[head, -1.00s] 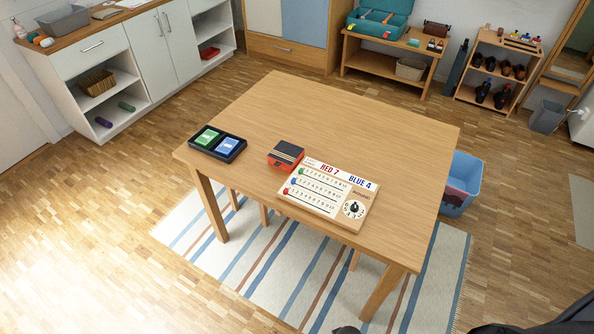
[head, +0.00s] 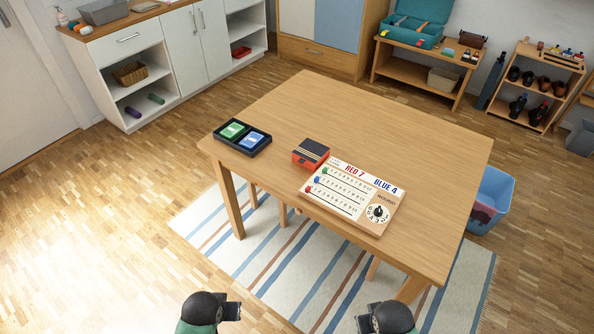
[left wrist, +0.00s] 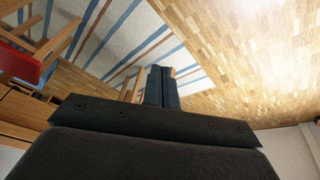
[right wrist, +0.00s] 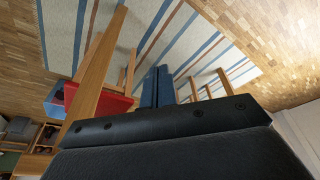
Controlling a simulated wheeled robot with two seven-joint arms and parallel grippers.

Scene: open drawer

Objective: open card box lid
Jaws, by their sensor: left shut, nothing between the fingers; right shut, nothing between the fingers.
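The card box (head: 311,153) is a small red box with a dark top, standing near the front edge of the wooden table (head: 390,110). Its lid appears shut. My left gripper (left wrist: 161,86) shows in the left wrist view with its fingers together and empty. My right gripper (right wrist: 157,86) shows in the right wrist view with its fingers together and empty. In the head view only parts of my arms show at the bottom edge, in front of the table and well apart from the box.
A score board (head: 335,200) lies just right of the box. A black tray (head: 223,138) with green and blue cards is to the left. A blue bin (head: 493,196) stands on the floor at right. The table's back half is clear. A striped rug (head: 260,245) lies underneath.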

